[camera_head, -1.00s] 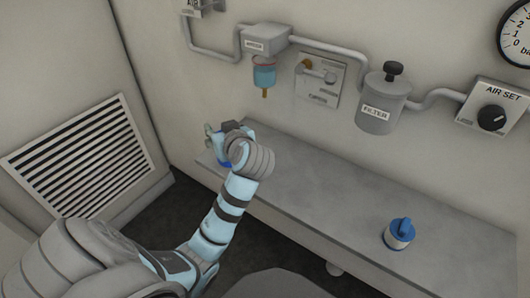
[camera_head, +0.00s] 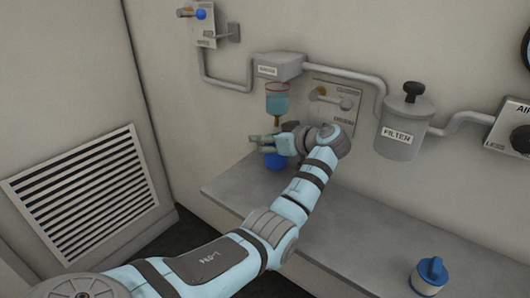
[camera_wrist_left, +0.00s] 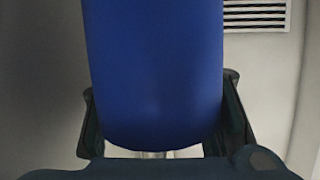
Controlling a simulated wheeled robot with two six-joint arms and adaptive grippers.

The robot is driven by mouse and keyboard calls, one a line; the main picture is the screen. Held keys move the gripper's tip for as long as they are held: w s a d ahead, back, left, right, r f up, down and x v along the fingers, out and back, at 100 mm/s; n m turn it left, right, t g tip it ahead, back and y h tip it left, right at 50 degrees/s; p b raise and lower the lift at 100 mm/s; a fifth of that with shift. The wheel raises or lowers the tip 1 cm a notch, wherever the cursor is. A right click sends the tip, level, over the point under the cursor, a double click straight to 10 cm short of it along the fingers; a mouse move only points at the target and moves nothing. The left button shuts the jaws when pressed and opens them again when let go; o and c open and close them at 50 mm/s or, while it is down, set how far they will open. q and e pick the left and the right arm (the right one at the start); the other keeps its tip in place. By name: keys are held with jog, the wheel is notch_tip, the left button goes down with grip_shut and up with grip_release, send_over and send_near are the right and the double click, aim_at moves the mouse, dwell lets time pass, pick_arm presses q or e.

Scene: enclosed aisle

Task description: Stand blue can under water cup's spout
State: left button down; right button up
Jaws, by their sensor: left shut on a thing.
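The blue can (camera_head: 276,161) is in my left gripper (camera_head: 266,144), low in front of the back wall. In the left wrist view the can (camera_wrist_left: 155,75) fills the middle, with a dark finger on each side. The water cup (camera_head: 277,103) is a clear blue bowl with a red rim, hanging under a grey block. Its brass spout (camera_head: 277,122) points down, just above the gripper in the head view. The can shows below the spout. I cannot tell whether its base touches the bench or how they line up in depth. My right gripper is not in view.
The grey bench (camera_head: 365,235) runs along the wall and is mostly clear. A white item with a blue knob (camera_head: 430,272) stands at its right. A grey filter (camera_head: 404,125), a valve panel (camera_head: 335,103) and pipes are on the wall. A vent (camera_head: 85,190) is at left.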

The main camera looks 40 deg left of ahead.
pick_arm(q)
notch_tip(320, 180, down, 3)
jog(key=shift+b, duration=0.35)
jog(key=shift+r, duration=0.1)
jog(key=c, duration=1)
grip_release()
jog(key=shift+d+r, duration=0.1)
jog(key=shift+d, duration=0.1)
jog(key=p+v, duration=0.1)
jog(key=v, duration=0.2)
jog(key=shift+d, duration=0.15)
jog(key=d, duration=0.3)
jog(key=s+d, duration=0.1)
jog(key=d, duration=0.7)
jog(key=shift+s+d+p, duration=0.15)
jog(key=shift+s+p, duration=0.1)
jog(key=shift+p, duration=0.15)
